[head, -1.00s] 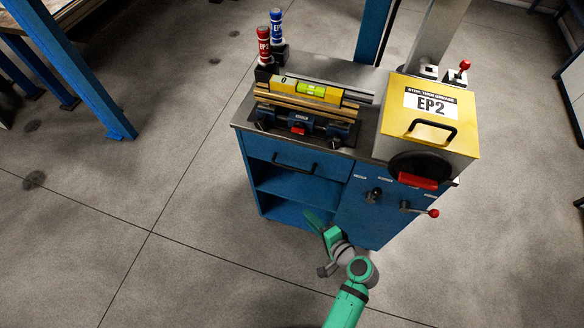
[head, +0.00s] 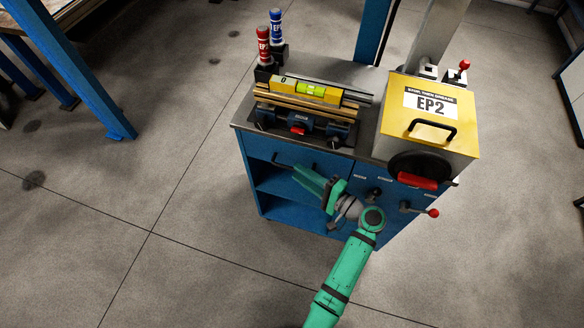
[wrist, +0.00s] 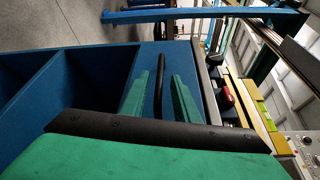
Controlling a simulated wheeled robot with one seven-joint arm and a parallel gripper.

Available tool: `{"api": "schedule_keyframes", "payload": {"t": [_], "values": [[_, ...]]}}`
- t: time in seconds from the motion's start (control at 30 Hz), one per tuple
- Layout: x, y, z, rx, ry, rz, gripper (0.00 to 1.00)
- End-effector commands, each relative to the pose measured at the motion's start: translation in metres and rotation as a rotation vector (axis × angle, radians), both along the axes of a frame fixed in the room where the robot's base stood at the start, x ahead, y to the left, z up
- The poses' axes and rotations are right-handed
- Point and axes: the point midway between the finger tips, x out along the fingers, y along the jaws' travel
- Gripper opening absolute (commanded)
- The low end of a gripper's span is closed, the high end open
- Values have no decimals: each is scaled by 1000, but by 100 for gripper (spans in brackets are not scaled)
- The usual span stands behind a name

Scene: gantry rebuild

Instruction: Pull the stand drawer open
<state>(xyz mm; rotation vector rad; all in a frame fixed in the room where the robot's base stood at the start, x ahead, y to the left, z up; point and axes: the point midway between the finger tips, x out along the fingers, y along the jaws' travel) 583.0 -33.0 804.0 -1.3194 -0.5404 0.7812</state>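The stand is a blue cabinet with a grey top. Its drawer (head: 262,146) is the blue front under the top at the left, and it looks shut. The drawer's black bar handle (head: 284,163) shows at its left part in the head view; the rest is hidden behind my gripper. My gripper (head: 299,174) is green and open, in front of the drawer. In the wrist view the handle (wrist: 158,84) appears between the two spread fingers of my gripper (wrist: 161,76). I cannot tell how deep it lies between them, and no contact shows.
Open shelves (head: 282,190) lie below the drawer. A lever with a red knob (head: 432,213) and a black knob (head: 374,193) stick out at the right. A yellow EP2 box (head: 438,82) and a spirit level (head: 312,91) sit on top. The floor left is clear.

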Motion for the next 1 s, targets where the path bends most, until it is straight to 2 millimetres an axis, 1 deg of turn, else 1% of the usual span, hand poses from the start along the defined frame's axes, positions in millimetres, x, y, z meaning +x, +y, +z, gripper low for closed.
{"api": "schedule_keyframes", "payload": {"t": [0.03, 0.1, 0.3, 0.43, 0.67, 0.8, 1.0], "values": [[6, 7, 0, 0, -1, 2, 28], [12, 15, -1, 0, -1, 1, 28], [24, 29, -3, 0, 0, 0, 28], [26, 32, -4, -1, 1, -1, 28], [27, 32, -4, -1, 1, -1, 28], [27, 32, -4, 0, 0, -2, 0], [26, 31, -4, 0, 0, -2, 0]]}}
